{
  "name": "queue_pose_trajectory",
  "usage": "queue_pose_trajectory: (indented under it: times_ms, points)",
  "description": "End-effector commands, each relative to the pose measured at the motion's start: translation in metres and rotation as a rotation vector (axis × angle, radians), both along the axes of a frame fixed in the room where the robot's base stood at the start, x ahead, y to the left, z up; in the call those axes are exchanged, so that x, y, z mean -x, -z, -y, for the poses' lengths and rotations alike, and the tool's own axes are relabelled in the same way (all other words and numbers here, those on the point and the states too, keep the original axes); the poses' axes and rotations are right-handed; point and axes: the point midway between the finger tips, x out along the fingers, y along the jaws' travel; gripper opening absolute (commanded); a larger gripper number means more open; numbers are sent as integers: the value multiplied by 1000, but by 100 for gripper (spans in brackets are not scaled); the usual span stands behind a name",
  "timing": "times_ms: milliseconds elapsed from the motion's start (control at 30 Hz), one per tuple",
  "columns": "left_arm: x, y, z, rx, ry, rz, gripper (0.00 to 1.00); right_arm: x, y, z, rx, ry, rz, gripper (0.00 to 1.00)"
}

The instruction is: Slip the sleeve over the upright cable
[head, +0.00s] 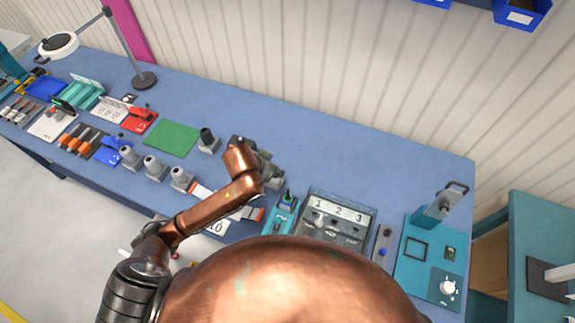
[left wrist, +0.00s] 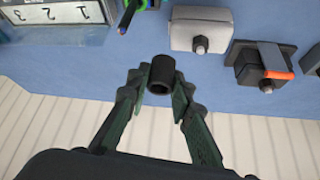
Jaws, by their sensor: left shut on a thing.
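The sleeve (left wrist: 161,75) is a short black hollow tube with its round open end facing the camera in the left wrist view. My left gripper (left wrist: 161,82) is shut on it, one finger on each side. In the head view my left gripper (head: 266,172) is over the middle of the bench, and I cannot make out the sleeve there. A thin cable with green and dark parts (head: 288,198) seems to stand on a teal base, just right of and nearer than the gripper. It partly shows at the top of the left wrist view (left wrist: 130,12), apart from the sleeve. My right gripper is not in view.
A grey panel numbered 1 2 3 (head: 336,214) stands right of the teal base. A grey block with a dark post (head: 208,142) and a green mat (head: 171,138) lie to the left. The blue bench top (head: 330,150) is clear toward the wall.

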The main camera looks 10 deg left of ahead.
Motion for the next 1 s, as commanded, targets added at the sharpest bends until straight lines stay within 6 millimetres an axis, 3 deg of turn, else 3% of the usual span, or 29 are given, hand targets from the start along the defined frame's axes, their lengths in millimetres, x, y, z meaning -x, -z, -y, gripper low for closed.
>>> queue_pose_trajectory:
  times_ms: [33,100,433,733,1000]
  points:
    - [3,-13,4,1,31,-3,10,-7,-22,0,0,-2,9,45]
    - [7,-17,11,5,74,-4,10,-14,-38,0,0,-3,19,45]
    - [25,-35,40,23,260,11,10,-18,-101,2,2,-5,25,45]
    - [32,-35,50,32,324,21,10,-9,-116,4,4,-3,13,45]
    - [33,-11,50,32,324,19,10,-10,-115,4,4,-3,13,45]
